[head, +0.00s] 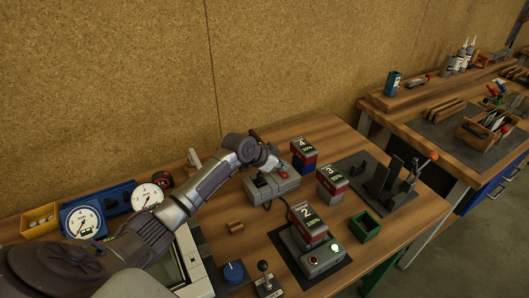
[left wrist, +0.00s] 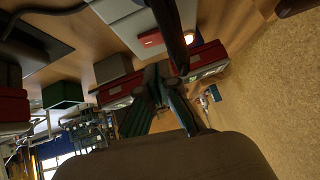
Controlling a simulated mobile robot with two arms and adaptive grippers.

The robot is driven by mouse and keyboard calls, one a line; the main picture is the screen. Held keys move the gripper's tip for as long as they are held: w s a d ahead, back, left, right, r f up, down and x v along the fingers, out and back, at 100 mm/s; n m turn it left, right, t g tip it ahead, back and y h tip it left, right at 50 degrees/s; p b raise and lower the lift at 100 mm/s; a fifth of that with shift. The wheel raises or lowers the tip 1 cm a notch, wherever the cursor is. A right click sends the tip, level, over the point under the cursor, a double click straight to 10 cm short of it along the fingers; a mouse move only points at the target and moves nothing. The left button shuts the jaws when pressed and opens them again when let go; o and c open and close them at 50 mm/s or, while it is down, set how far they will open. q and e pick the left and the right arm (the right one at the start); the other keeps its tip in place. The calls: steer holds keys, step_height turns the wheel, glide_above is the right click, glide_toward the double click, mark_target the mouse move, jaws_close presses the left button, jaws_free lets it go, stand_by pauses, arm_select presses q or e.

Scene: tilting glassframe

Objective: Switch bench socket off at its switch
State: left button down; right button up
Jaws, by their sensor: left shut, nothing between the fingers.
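A grey box with dark recesses, which looks like the bench socket (head: 286,185), sits on the wooden bench near the back. A small red part, apparently its switch (head: 283,175), shows on its top. My right gripper is not in view.
Red-topped blocks numbered 4 (head: 303,150), 3 (head: 331,178) and 2 (head: 307,218) stand right of and in front of the box. A green tray (head: 366,227) and a dark clamp fixture (head: 388,182) lie further right. A cork wall (head: 280,60) rises behind.

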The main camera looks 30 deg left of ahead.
arm_select(q)
steer(key=b+v, duration=0.1)
steer(key=v, duration=0.2)
steer(key=shift+s+a+r, duration=0.1)
steer(key=shift+s+r, duration=0.1)
steer(key=shift+r, duration=0.1)
steer(key=b+v, duration=0.1)
steer(key=v, duration=0.6)
steer(key=shift+r+b, duration=0.2)
steer(key=shift+b, duration=0.2)
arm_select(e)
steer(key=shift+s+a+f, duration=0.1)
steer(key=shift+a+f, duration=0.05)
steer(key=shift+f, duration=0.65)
arm_select(q)
steer(key=w+a+b, duration=0.1)
steer(key=b, duration=0.2)
steer(key=shift+w+r+b, duration=0.1)
steer(key=shift+b, duration=0.2)
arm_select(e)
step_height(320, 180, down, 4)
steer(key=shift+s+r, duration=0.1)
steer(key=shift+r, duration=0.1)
